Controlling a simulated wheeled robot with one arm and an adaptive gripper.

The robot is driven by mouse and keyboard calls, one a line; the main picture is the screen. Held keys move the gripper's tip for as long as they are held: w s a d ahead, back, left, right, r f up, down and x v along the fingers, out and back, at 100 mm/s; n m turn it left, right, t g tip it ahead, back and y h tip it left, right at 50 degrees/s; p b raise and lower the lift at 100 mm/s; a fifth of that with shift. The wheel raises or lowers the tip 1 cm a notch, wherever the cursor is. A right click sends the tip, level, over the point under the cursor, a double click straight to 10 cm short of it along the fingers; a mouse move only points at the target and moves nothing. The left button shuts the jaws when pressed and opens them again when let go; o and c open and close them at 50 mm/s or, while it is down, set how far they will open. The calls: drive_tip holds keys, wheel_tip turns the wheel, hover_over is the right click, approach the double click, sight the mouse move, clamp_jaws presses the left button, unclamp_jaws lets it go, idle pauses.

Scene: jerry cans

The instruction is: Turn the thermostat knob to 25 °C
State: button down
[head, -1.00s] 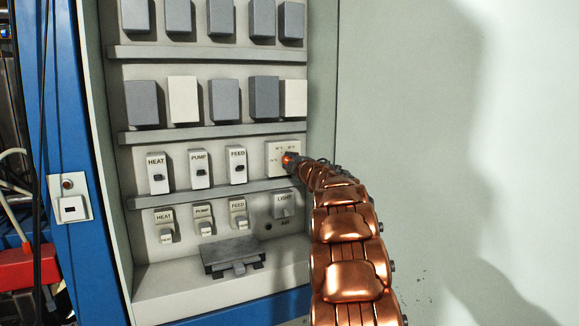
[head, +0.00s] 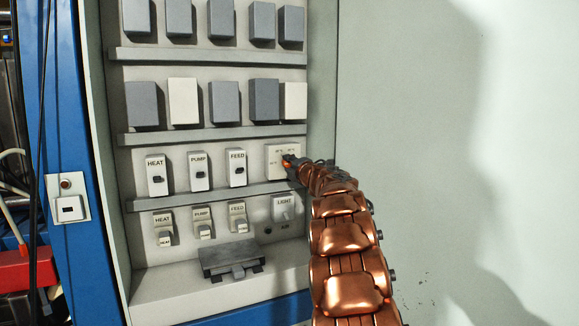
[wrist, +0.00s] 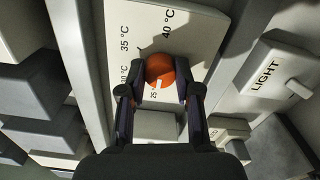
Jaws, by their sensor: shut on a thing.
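The thermostat is a pale plate (wrist: 190,35) with printed marks; 35 °C and 40 °C read clearly in the wrist view, and a 25 shows just below the knob. Another mark by the left finger is partly hidden. The round orange knob (wrist: 160,68) has a small white mark on its lower edge, on the side near the 25; its exact alignment is hard to tell. My gripper (wrist: 160,85) is shut on the knob, one finger on each side. In the head view the plate (head: 273,152) is partly hidden behind my gripper (head: 289,162).
HEAT (head: 156,175), PUMP (head: 198,172) and FEED (head: 237,168) switches sit left of the thermostat. A LIGHT switch (head: 283,206) is just below it. Ledges (head: 215,193) run across the panel. A bare pale wall (head: 420,120) lies to the right.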

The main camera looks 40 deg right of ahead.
drive_tip(key=shift+a, duration=0.1)
drive_tip(key=c, duration=0.8)
unclamp_jaws()
